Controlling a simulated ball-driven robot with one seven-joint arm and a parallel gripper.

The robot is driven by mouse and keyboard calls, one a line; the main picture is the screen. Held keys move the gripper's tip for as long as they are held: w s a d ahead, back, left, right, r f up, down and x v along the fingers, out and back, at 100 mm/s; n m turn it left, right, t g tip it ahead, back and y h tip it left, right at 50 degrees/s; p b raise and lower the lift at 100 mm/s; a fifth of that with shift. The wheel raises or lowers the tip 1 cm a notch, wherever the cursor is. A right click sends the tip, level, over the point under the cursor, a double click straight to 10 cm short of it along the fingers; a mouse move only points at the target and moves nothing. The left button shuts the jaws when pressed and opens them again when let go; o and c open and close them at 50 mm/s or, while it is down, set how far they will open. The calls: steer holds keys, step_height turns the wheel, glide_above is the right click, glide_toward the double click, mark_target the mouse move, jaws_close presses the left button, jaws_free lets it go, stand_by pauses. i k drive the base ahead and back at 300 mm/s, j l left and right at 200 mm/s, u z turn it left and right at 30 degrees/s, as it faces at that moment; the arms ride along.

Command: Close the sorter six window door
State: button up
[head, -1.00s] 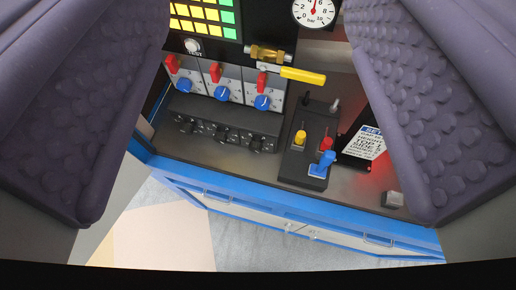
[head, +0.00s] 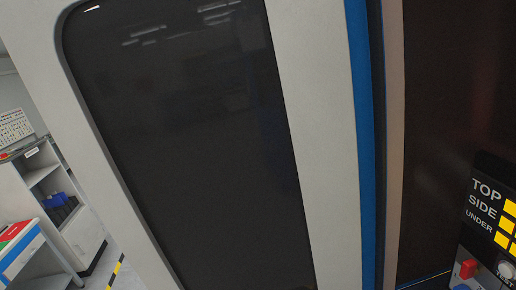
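A white door (head: 315,110) with a large dark window (head: 195,140) fills the left and middle of the head view and leans in the picture. I take it to be the sorter door, but no number shows on it. Its window has rounded corners and reflects ceiling lights. A blue vertical strip (head: 362,130) runs along its right side. To the right of that is a dark area (head: 450,100) with a panel in it. I cannot tell how far open the door stands. No handle shows. My gripper is not in view.
A black panel (head: 487,205) marked TOP, SIDE and UNDER, with yellow tiles and a red switch (head: 468,268), is at the lower right. A white shelf unit (head: 50,190) and a blue-edged cart (head: 22,255) stand at the far left. Floor with yellow-black tape (head: 117,272) shows between.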

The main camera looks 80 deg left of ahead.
mark_target(214, 142)
steer(key=j+z, duration=0.1)
steer(key=z, duration=0.35)
steer(key=j+z, duration=0.1)
steer(key=z, duration=0.35)
steer(key=k+z, duration=0.1)
steer(key=z, duration=0.35)
steer(key=k+z, duration=0.1)
steer(key=z, duration=0.3)
steer(key=j+z, duration=0.1)
steer(key=z, duration=0.35)
steer(key=k+j, duration=0.1)
steer(key=k, duration=2.3)
steer(key=k+u, duration=0.2)
steer(key=u, duration=0.15)
steer(key=k+j+u, duration=0.15)
steer(key=u, duration=0.2)
steer(key=k+j+u, duration=0.15)
steer(key=u, duration=0.2)
